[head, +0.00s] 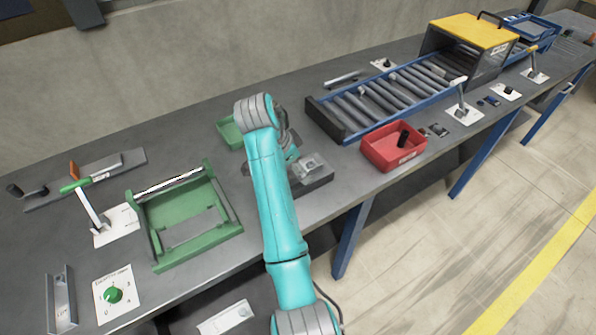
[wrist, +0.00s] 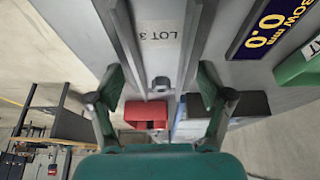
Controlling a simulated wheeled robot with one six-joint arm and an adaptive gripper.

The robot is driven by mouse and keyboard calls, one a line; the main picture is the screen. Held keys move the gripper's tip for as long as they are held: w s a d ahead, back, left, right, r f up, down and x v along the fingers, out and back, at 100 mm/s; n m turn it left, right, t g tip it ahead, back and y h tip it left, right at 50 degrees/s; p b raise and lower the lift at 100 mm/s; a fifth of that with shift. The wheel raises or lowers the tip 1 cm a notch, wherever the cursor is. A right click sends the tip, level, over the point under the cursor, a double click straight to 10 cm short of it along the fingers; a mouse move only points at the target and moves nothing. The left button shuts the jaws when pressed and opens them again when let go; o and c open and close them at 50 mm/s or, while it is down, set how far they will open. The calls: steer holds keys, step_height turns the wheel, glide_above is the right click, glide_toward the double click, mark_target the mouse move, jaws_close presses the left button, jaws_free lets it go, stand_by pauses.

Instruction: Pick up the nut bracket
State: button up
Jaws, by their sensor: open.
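In the wrist view a grey channel-shaped piece (wrist: 160,55) marked LOT 3 runs from the top edge down between my fingers. It looks like the nut bracket, though I cannot be sure. A small dark grey nub stands at its lower end. My gripper (wrist: 160,78) is open, one finger on each side of the piece, with visible gaps. I cannot tell how far above it the fingertips are. In the head view my teal arm hides most of the gripper and this spot.
A red bin (head: 384,157) stands to the right, a small green bin (head: 229,135) behind my arm. A green fixture (head: 180,250) stands to the left. A metal block (head: 313,166) sits just right of my arm. A roller conveyor (head: 375,105) lies further right. A dark display (wrist: 268,25) shows in the wrist view.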

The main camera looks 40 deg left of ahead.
steer(key=shift+f, duration=0.15)
steer(key=c, duration=1.4)
